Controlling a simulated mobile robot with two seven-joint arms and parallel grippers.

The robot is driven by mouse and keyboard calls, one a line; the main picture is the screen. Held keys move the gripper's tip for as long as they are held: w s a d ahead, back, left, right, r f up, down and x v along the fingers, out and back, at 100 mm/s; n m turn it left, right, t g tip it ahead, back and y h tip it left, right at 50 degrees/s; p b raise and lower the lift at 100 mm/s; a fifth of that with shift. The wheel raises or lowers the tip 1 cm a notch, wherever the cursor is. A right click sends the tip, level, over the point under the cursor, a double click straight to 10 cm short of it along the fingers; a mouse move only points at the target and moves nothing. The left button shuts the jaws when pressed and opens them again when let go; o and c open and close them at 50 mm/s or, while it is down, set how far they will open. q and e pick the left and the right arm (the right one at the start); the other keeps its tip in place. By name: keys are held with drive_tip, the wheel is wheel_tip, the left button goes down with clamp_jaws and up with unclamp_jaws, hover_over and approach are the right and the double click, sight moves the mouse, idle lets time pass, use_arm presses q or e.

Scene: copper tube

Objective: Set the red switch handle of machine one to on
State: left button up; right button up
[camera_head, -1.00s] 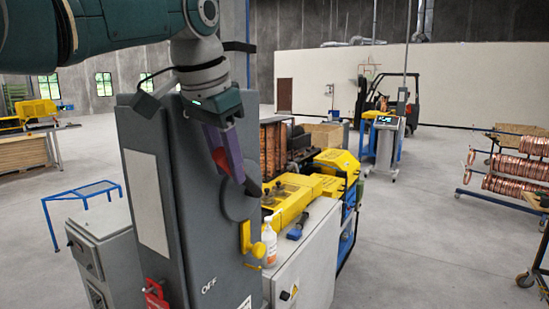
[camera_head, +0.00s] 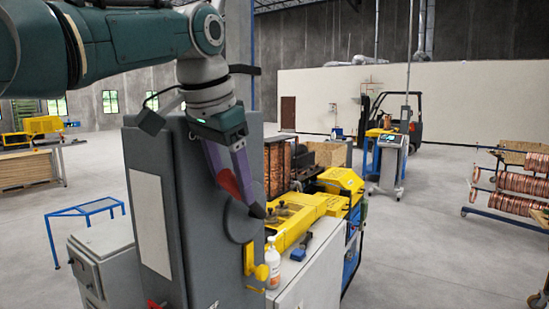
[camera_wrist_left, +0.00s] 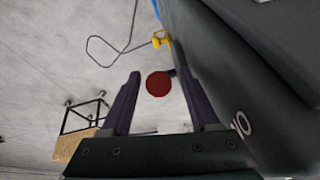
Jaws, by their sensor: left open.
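The red switch handle's round end (camera_wrist_left: 158,83) shows in the left wrist view between the two purple fingers, with gaps on both sides. A white "ON" mark (camera_wrist_left: 241,125) is on the dark cabinet beside it. In the head view, a red part of the handle (camera_head: 228,181) shows beside the near finger at the upper side of the grey machine cabinet (camera_head: 190,240). My left gripper (camera_head: 250,200) is open, its fingers on either side of the handle. The far finger is mostly hidden in the head view. My right gripper is not in view.
A yellow lever (camera_head: 261,271) sticks out lower on the cabinet. A white bottle (camera_head: 272,268) stands on the light bench behind it. A yellow machine (camera_head: 306,220) is beyond. Open floor (camera_head: 420,240) lies to the right.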

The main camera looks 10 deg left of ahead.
use_arm(q)
drive_tip(key=v, duration=0.9)
drive_tip(key=shift+r, duration=0.15)
